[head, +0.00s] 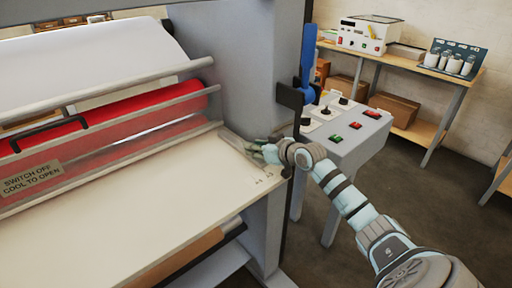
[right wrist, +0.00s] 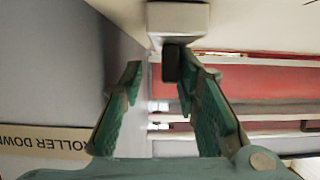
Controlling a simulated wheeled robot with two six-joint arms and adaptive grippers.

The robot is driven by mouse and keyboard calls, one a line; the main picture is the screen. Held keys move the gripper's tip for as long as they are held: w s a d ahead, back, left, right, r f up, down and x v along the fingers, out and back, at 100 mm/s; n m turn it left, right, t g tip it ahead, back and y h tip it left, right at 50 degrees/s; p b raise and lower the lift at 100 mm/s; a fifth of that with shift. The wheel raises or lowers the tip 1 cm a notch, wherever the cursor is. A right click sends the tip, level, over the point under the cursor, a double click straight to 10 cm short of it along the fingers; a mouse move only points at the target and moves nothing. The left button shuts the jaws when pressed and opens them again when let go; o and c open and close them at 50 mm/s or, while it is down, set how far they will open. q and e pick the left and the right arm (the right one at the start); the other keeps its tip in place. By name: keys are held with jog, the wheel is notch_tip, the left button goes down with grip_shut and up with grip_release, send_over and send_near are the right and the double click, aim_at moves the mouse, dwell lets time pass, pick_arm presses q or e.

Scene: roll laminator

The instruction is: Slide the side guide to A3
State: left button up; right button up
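The side guide (head: 235,142) is a low grey bar at the right end of the cream feed table (head: 120,212). Small printed marks (head: 262,179) lie on the table near its front end, too small to read. My right gripper (head: 258,150) is at the guide, low over the table's right edge. In the right wrist view a pale block (right wrist: 178,18) with a dark knob (right wrist: 171,62) shows ahead of my right gripper (right wrist: 160,78). Its green fingers are apart, with the knob between or just beyond their tips; contact cannot be told. My left gripper is out of view.
A red roller (head: 120,112) sits behind a clear guard with a "switch off cool to open" label (head: 32,178). The grey side frame (head: 240,75) and a control box (head: 345,135) with buttons stand close to my right arm. The table left of the guide is clear.

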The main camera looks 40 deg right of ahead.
jog(key=shift+a+f, duration=0.25)
jog(key=shift+a, duration=0.05)
jog(key=shift+s+d, duration=0.1)
dwell(0.4)
jog(key=v, duration=0.7)
jog(key=shift+d+r, duration=0.1)
jog(key=shift+r, duration=0.1)
jog(key=shift+s+r, duration=0.15)
jog(key=shift+s, duration=0.05)
jog(key=shift+w, duration=0.1)
jog(key=shift+w, duration=0.1)
